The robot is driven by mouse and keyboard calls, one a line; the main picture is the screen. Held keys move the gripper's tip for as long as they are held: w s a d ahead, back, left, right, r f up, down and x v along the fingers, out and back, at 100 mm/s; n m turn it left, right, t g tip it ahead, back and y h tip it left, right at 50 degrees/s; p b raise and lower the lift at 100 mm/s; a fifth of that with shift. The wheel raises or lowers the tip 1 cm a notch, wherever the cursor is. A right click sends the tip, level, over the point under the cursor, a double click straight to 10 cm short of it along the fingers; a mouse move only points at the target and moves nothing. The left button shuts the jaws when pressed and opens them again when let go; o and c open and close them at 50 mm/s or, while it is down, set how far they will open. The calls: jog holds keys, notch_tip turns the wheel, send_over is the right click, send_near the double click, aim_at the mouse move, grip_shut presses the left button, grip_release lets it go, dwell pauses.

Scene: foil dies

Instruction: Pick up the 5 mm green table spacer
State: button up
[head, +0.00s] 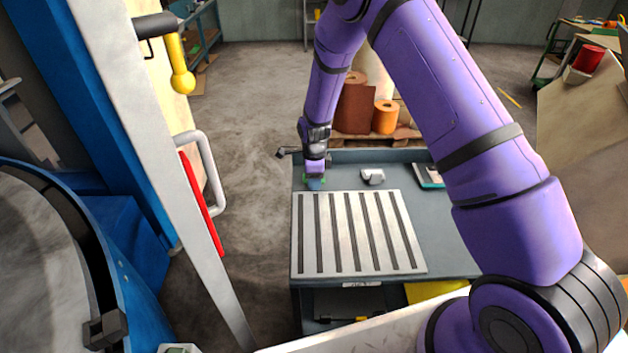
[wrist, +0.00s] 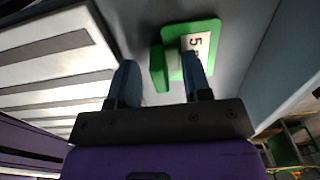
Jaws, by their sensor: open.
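The green spacer (wrist: 207,28) lies on the grey table top, with a white label reading "5" and a raised green edge on its left side. My gripper (wrist: 159,62) is open above it. In the wrist view the raised edge shows between the two fingers, and the right finger covers part of the label. Nothing is held. I cannot tell the exact height of the fingertips above the spacer. In the head view my gripper (head: 315,184) is at the table's far left corner, with bits of green spacer (head: 306,178) around it, mostly hidden.
A slotted metal plate (head: 350,232) covers the front left of the table (head: 444,228). A small grey-white object (head: 372,176) sits right of my gripper, and a teal-edged white item (head: 428,177) lies farther right. Rolls (head: 385,117) on a pallet stand behind the table.

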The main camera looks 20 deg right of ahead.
grip_shut()
jog(key=shift+r, duration=0.1)
